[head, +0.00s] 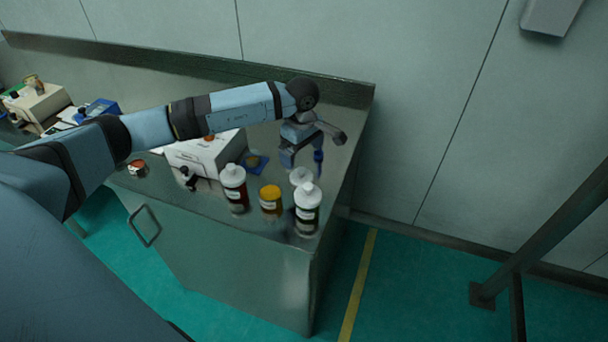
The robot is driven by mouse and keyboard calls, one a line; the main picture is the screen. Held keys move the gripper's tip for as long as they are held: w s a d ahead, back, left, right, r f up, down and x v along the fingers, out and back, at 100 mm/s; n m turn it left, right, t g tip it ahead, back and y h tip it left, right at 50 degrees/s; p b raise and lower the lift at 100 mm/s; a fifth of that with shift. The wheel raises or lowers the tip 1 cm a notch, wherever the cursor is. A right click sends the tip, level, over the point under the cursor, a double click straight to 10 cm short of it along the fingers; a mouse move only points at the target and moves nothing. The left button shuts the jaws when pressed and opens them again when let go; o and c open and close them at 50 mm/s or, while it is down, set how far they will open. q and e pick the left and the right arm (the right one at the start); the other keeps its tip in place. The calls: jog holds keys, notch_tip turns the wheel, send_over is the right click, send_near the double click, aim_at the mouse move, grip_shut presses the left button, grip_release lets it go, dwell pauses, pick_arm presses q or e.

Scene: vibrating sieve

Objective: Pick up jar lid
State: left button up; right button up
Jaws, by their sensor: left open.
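A yellow jar lid (270,191) sits on top of a short jar (271,206) near the front edge of the metal bench. A white round piece (300,176) stands behind the right-hand white-capped bottle; I cannot tell whether it is a loose lid or a container. My left gripper (303,160) points down over the bench, behind this white piece and right of the white machine. Its fingers are apart, with nothing visibly held between them. I cannot tell how high the fingertips are above the bench. My right gripper is not in view.
White-capped bottles stand left (234,188) and right (307,209) of the yellow-lidded jar. A white machine (206,152) sits under my left arm, with a small blue square item (255,162) beside it. The bench (283,232) ends close to the bottles; a wall stands behind.

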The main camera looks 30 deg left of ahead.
aim_at(302, 169)
pick_arm(q)
notch_tip(302, 169, down, 9)
jog(key=shift+r+p, duration=0.1)
jog(key=shift+p, duration=0.6)
jog(key=c, duration=1)
